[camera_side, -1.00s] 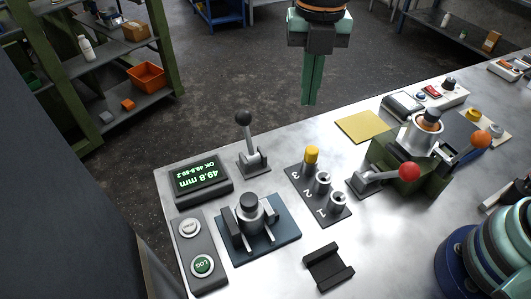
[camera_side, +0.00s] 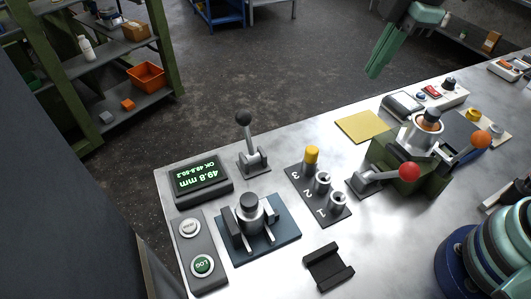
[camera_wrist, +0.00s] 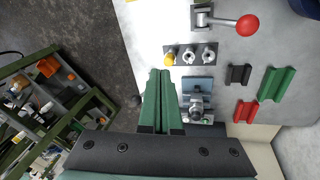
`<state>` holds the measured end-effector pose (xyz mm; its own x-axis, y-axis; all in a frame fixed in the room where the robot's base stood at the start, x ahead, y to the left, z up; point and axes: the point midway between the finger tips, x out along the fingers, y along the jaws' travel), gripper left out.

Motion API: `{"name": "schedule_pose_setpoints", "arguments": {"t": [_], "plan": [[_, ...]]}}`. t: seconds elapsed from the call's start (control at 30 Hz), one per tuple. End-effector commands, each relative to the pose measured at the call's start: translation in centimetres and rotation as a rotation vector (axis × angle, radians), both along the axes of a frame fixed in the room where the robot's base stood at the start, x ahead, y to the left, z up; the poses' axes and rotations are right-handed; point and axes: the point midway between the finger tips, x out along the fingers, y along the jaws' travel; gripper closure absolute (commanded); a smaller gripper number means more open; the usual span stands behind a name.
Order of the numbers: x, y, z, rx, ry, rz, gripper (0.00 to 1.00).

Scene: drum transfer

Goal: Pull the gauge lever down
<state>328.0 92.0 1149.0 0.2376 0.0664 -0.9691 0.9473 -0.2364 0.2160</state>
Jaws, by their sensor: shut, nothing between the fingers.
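The black-knobbed lever (camera_side: 243,120) stands upright on its small metal base, at the back edge of the bench. Beside it is the gauge display (camera_side: 200,179), reading 49.8 mm in green. A gauge fixture with a metal cylinder (camera_side: 250,209) sits on a blue plate in front of the lever; it also shows in the wrist view (camera_wrist: 198,103). My gripper (camera_side: 372,76) is shut and empty, high above and to the right of the lever, touching nothing. Its green fingers also show in the wrist view (camera_wrist: 160,73), partly covering the scene below.
A numbered post rack (camera_side: 320,190) with a yellow-topped post stands right of the fixture. A green machine (camera_side: 400,165) with red-knobbed (camera_side: 409,172) and orange-knobbed (camera_side: 480,139) levers stands further right. A button box (camera_side: 197,250) and black cradle (camera_side: 329,266) are near the front.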

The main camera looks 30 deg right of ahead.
Motion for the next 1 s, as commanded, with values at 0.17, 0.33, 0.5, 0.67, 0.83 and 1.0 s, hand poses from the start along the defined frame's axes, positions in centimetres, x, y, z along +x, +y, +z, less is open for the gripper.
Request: {"name": "schedule_pose_setpoints", "arguments": {"t": [0.17,0.33,0.5,0.67,0.83,1.0], "plan": [[-0.7,-2.0,0.2,0.061,-0.033,-0.235,1.00],[-1.4,-3.7,0.2,0.124,-0.060,-0.454,1.00],[-2.1,-5.0,0.1,0.186,-0.087,-0.646,1.00],[-2.5,-5.9,-0.1,0.227,-0.101,-0.768,1.00],[-2.6,-6.2,-0.1,0.247,-0.108,-0.822,1.00],[-2.7,-6.3,-0.1,0.249,-0.108,-0.829,1.00]]}}
